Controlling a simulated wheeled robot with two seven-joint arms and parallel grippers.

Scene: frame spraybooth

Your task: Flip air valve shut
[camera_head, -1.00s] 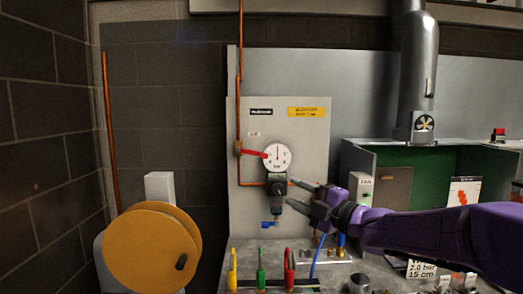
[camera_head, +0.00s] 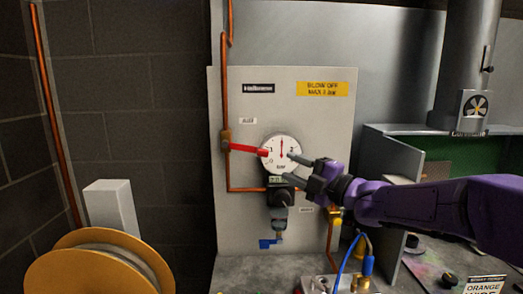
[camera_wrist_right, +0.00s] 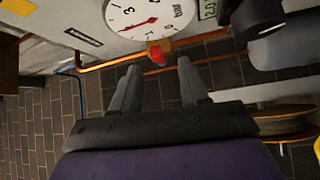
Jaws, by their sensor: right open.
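The air valve has a red lever (camera_head: 246,149) on a brass body (camera_head: 226,141) set in a copper pipe on the pale panel. The lever points right, nearly level, and its tip reaches the left rim of the pressure gauge (camera_head: 281,154). In the right wrist view the lever (camera_wrist_right: 156,53) is seen end-on beyond the fingertips, just below the gauge (camera_wrist_right: 140,14). My right gripper (camera_head: 292,170) is open and empty, its fingers pointing left in front of the gauge's lower right. It also shows in the wrist view (camera_wrist_right: 159,75), apart from the lever. My left gripper is out of view.
A black regulator (camera_head: 281,195) with a blue fitting (camera_head: 269,243) hangs under the gauge. A copper pipe (camera_head: 224,80) runs up the panel's left side. An orange reel (camera_head: 97,268) stands at lower left. A green-lined booth (camera_head: 440,155) is at right.

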